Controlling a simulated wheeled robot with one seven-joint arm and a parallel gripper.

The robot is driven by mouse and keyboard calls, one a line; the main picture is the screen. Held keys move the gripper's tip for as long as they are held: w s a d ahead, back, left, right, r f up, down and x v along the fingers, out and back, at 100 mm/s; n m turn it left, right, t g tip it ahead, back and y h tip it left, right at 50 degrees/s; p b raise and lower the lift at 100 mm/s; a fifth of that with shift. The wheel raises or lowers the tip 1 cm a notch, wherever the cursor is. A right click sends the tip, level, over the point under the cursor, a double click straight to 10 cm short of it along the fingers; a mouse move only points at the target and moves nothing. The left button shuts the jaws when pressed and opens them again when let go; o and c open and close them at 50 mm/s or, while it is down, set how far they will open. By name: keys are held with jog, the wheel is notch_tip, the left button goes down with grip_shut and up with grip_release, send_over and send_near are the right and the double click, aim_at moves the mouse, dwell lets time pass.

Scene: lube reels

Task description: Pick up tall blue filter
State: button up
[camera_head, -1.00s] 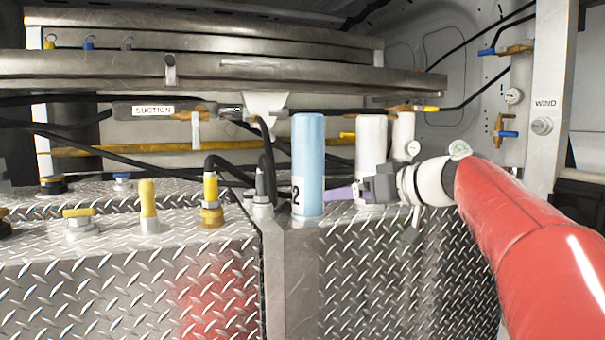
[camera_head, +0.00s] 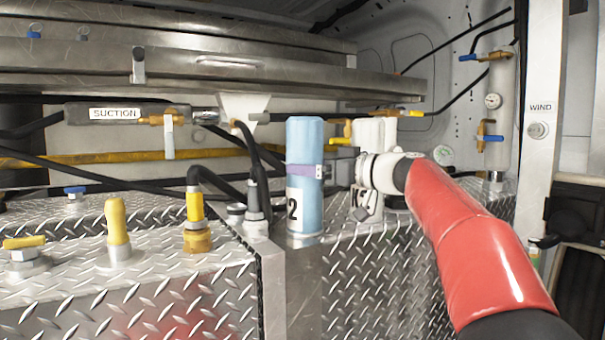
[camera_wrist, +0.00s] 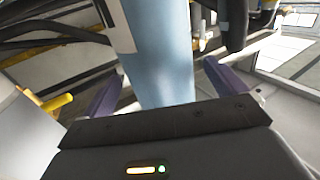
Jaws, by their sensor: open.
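The tall blue filter (camera_head: 305,150) stands upright at the corner of the diamond-plate box, with a white label reading "2" low on its side. In the wrist view the blue filter (camera_wrist: 160,50) rises between my two purple fingers. My gripper (camera_wrist: 165,88) is open, one finger on each side of it, with the filter close in front of the palm. I cannot tell whether the fingers touch it. In the head view one purple finger of my gripper (camera_head: 304,171) crosses the filter's front at mid-height.
A white filter (camera_head: 369,134) stands just right of the blue one, behind my wrist. A black hose fitting (camera_head: 254,195) and a yellow-capped fitting (camera_head: 195,207) stand close on the left. A metal shelf (camera_head: 190,75) with a SUCTION pipe (camera_head: 125,113) runs behind and above.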

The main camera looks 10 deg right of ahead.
jog(key=p+x, duration=0.1)
jog(key=x, duration=0.3)
jog(key=c, duration=1.4)
